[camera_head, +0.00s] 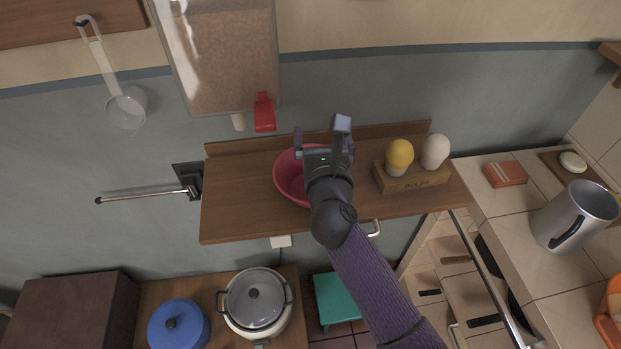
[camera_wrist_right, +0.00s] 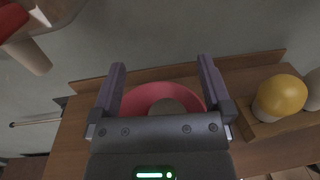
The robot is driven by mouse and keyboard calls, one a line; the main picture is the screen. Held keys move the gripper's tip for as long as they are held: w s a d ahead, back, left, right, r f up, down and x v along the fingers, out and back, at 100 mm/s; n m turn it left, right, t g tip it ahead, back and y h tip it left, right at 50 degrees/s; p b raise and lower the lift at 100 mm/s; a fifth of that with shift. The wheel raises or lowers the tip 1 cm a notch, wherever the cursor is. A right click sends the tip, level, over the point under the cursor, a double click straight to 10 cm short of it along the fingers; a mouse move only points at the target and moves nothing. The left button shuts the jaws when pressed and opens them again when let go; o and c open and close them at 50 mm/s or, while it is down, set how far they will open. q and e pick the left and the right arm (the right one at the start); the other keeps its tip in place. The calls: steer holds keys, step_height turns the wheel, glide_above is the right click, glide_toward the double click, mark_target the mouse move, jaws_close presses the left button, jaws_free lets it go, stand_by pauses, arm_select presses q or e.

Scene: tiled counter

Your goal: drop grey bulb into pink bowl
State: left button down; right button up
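The pink bowl (camera_head: 288,181) sits on the wooden shelf, partly hidden under my right gripper (camera_head: 321,135). The right gripper is open, with its two fingers spread above the bowl. In the right wrist view the bowl (camera_wrist_right: 136,98) lies beyond the open fingers (camera_wrist_right: 161,66), and nothing is held between them. A dull greyish-brown rounded thing (camera_wrist_right: 167,106) shows inside the bowl, partly covered by the gripper body; it looks like the grey bulb, but I cannot be certain. My left gripper is not in view.
A yellow bulb (camera_head: 399,153) and a white bulb (camera_head: 436,150) stand in a wooden holder (camera_head: 411,182) right of the bowl. The shelf (camera_head: 236,200) is bare to the left. A lidded pot (camera_head: 254,297) stands below, and a metal mug (camera_head: 573,217) at right.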

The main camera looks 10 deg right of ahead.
steer(key=s, duration=1)
steer(key=shift+a, duration=0.45)
